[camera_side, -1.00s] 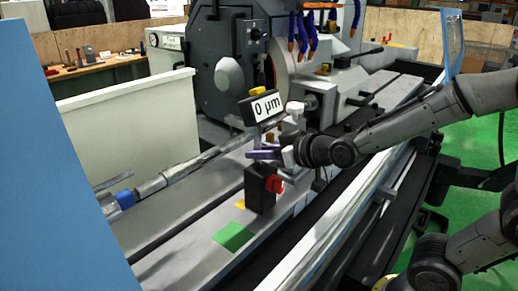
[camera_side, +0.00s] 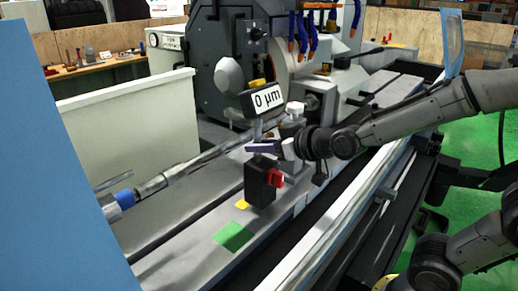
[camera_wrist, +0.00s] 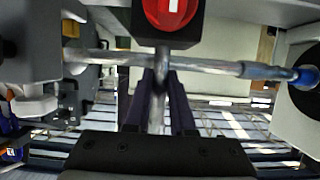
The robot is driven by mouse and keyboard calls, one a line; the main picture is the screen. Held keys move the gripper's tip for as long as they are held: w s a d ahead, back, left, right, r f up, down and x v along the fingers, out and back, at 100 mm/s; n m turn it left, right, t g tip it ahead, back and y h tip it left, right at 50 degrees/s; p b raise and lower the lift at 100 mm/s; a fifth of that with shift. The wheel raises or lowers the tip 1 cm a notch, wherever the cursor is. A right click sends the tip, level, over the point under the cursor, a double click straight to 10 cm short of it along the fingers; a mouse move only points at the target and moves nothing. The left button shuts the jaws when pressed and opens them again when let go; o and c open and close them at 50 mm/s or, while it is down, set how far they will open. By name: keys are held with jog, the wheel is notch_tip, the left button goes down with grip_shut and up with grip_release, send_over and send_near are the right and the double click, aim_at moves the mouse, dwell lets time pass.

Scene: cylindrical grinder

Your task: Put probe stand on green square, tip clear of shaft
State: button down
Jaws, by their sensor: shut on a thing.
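The probe stand has a black base (camera_side: 259,184) with a red knob, an upright rod and a black display (camera_side: 264,98) reading 0 µm. My gripper (camera_side: 258,147) has purple fingers shut on the rod between base and display. In the wrist view the rod (camera_wrist: 162,62) runs between the fingertips (camera_wrist: 162,80), with the red knob (camera_wrist: 172,10) at the top edge. The stand is upright and seems slightly above the table. The green square (camera_side: 234,236) lies bare, nearer the camera. The shaft (camera_side: 185,170) runs behind the stand; the probe tip is not clearly visible.
The grey machine table (camera_side: 185,240) is clear around the green square. The grinding wheel (camera_side: 282,68) and blue coolant hoses (camera_side: 302,35) are behind. A blue panel (camera_side: 50,180) fills the left foreground.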

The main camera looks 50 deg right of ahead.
jog(key=shift+w+r, duration=0.1)
jog(key=shift+r, duration=2.05)
jog(key=shift+w+d+f, duration=0.25)
jog(key=shift+w+f, duration=0.25)
jog(key=shift+f, duration=0.2)
jog(key=shift+w+d+f, duration=0.2)
jog(key=shift+w+f, duration=0.3)
jog(key=shift+f, duration=0.2)
jog(key=shift+s+a+r+m+h, duration=0.1)
jog(key=shift+s+r+m+h, duration=0.35)
jog(key=shift+r, duration=0.4)
jog(key=shift+s+r+m+h, duration=0.35)
jog(key=shift+r+h, duration=0.05)
jog(key=shift+r, duration=0.5)
jog(key=shift+s+a+r+m+h, duration=0.1)
jog(key=shift+s+r+m+h, duration=0.35)
jog(key=shift+r, duration=0.4)
jog(key=w+a+r+m+g+h, duration=0.1)
jog(key=w+r, duration=0.1)
jog(key=r, duration=0.4)
jog(key=w+a+r+m+h, duration=0.1)
jog(key=w+r+h, duration=0.15)
jog(key=r, duration=0.35)
jog(key=m+g+h, duration=0.6)
jog(key=m, duration=0.2)
send_near(259, 128)
jog(key=w+a+f, duration=0.2)
jog(key=a+f, duration=0.1)
jog(key=shift+w+f, duration=0.2)
jog(key=shift+w, duration=0.15)
